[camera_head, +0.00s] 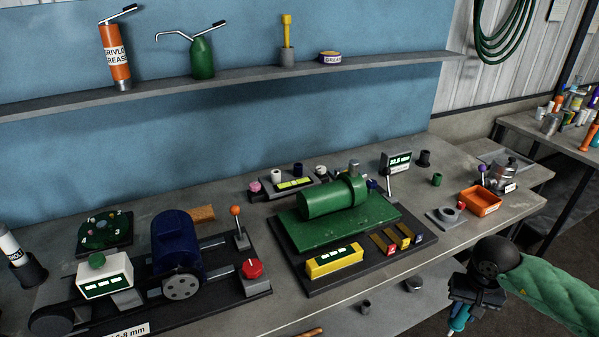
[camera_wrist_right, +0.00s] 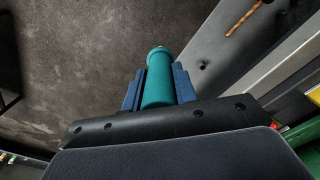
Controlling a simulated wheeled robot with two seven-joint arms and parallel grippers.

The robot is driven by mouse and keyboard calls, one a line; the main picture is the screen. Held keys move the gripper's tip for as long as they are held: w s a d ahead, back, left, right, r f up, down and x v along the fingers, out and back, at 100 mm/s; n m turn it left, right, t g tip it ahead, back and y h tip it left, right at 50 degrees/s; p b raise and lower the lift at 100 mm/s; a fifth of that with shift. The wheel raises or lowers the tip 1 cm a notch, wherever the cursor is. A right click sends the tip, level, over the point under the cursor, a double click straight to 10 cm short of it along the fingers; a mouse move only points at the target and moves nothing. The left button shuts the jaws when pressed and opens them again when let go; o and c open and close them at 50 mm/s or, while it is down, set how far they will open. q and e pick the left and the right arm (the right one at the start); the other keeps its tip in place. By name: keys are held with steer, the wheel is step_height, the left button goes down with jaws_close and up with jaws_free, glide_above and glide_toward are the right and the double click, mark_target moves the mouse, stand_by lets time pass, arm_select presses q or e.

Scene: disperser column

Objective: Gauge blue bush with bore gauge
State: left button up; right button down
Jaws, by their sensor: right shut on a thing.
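My right gripper (camera_head: 462,308) hangs at the lower right, off the front edge of the bench, shut on a teal cylindrical tool (camera_head: 458,324). The right wrist view shows the teal tool (camera_wrist_right: 158,82) between two blue fingers, with a pale round end. I cannot tell for sure that it is the bore gauge. A small dark-blue bush (camera_head: 298,169) stands in a row with pink and white ones behind the green machine. Another dark-blue piece (camera_head: 371,184) is partly hidden at that machine's right end. A display box (camera_head: 397,162) reads about 22.5 mm. My left gripper is not in view.
A green machine (camera_head: 333,196) on a black base fills the bench middle; a dark-blue motor (camera_head: 176,250) stands left. An orange tray (camera_head: 480,201), a grey block with a ring (camera_head: 446,216) and a green bush (camera_head: 437,180) sit right. A lower shelf holds small parts.

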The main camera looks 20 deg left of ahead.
steer(key=shift+r, duration=0.15)
steer(key=shift+r, duration=0.65)
steer(key=shift+r+b, duration=0.3)
steer(key=shift+r, duration=5.05)
